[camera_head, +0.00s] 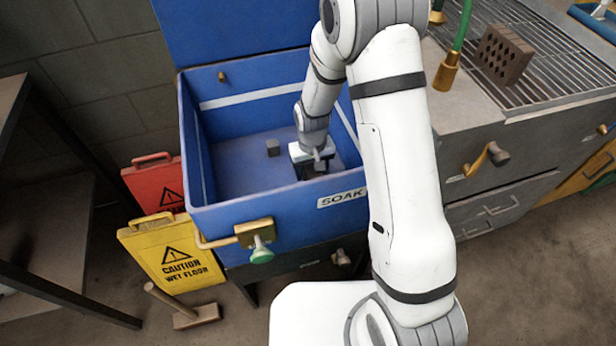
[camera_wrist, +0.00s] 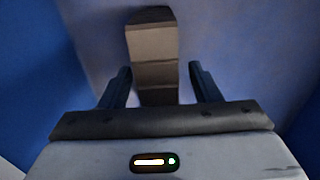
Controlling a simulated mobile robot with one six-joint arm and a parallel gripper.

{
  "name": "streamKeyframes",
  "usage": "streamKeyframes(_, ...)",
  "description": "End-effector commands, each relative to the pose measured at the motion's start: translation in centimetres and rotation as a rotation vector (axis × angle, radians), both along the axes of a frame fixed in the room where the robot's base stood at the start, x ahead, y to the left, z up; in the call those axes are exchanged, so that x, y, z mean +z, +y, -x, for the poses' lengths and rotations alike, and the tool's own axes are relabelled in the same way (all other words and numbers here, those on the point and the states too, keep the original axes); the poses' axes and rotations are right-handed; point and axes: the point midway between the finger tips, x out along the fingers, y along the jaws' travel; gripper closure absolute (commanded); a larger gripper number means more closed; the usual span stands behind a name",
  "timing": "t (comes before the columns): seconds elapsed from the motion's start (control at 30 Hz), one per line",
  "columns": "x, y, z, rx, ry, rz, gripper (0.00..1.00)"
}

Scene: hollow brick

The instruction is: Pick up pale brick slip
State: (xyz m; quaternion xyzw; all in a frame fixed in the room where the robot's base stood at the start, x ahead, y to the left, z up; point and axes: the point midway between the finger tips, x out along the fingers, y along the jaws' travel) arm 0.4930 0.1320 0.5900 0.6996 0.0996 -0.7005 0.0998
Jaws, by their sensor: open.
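My gripper (camera_head: 314,165) is down inside the blue soak tank (camera_head: 255,217), toward its right side. In the wrist view its two fingers (camera_wrist: 159,72) stand apart, with a gap on each side of a grey-brown block-like piece (camera_wrist: 152,43). This piece reaches from between the fingers to beyond their tips and shows lighter and darker bands. I cannot tell whether it is one piece or several, or whether it is the pale brick slip. In the head view the gripper mostly hides what lies under it. A small dark grey block (camera_head: 273,147) lies on the tank floor left of the gripper.
The tank walls stand around my gripper, with a raised blue lid (camera_head: 235,30) behind. The tank floor at the left is clear. A perforated brick (camera_head: 504,54) sits on the metal grate at right. A yellow wet floor sign (camera_head: 172,252) and a mallet (camera_head: 185,308) are front left.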

Motion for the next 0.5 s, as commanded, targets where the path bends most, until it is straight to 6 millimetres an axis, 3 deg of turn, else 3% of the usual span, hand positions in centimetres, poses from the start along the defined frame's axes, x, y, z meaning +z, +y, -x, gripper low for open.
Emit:
streamKeyframes(0.3, -0.75, -0.06, -0.03, -0.001, -0.001, 0.0, 0.43)
streamKeyframes(0.5, -0.74, -0.08, -0.02, -0.002, -0.001, 0.0, 0.58)
